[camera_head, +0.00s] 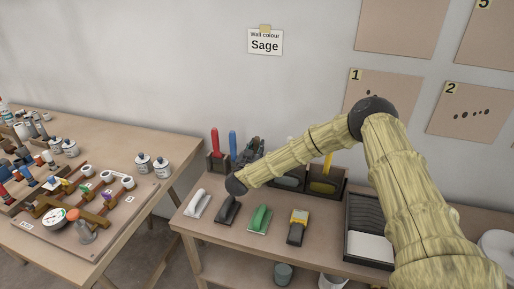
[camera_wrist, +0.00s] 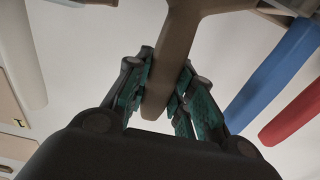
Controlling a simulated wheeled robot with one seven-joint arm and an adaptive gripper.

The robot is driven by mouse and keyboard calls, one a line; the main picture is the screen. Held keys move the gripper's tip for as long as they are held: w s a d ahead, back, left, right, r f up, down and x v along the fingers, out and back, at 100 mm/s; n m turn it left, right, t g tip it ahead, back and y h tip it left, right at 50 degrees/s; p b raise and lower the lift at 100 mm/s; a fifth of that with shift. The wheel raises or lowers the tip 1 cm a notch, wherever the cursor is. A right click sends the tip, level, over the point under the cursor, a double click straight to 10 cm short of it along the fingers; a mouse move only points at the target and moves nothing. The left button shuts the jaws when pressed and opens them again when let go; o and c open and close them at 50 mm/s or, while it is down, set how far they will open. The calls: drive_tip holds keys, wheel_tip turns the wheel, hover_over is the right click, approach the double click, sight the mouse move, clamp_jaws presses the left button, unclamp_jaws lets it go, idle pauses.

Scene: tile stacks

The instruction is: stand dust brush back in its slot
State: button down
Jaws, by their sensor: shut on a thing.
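My gripper (camera_wrist: 158,100) is shut on a brown handle, which I take to be the dust brush (camera_wrist: 176,60). The handle lies between the teal finger pads and widens toward the top edge of the wrist view, where the rest is cut off. In the head view my gripper (camera_head: 252,152) is a dark shape beside a holder (camera_head: 217,164) with a red handle (camera_head: 215,142) and a blue handle (camera_head: 233,145) standing in it. The brush cannot be made out there. The slot is hidden or too small to tell.
Blue (camera_wrist: 275,75) and red (camera_wrist: 292,117) handles are close at the right in the wrist view. Dark bins (camera_head: 322,190) stand right of the holder. A white-topped tool (camera_head: 197,204), a green float (camera_head: 260,218) and a yellow-banded brush (camera_head: 298,226) lie in front.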

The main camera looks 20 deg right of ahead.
drive_tip(key=shift+f, duration=0.1)
drive_tip(key=c, duration=1.1)
unclamp_jaws()
drive_tip(key=shift+c, duration=0.2)
drive_tip(key=shift+s, duration=0.1)
drive_tip(key=v, duration=1.1)
drive_tip(key=shift+s+a, duration=0.2)
drive_tip(key=shift+s, duration=0.15)
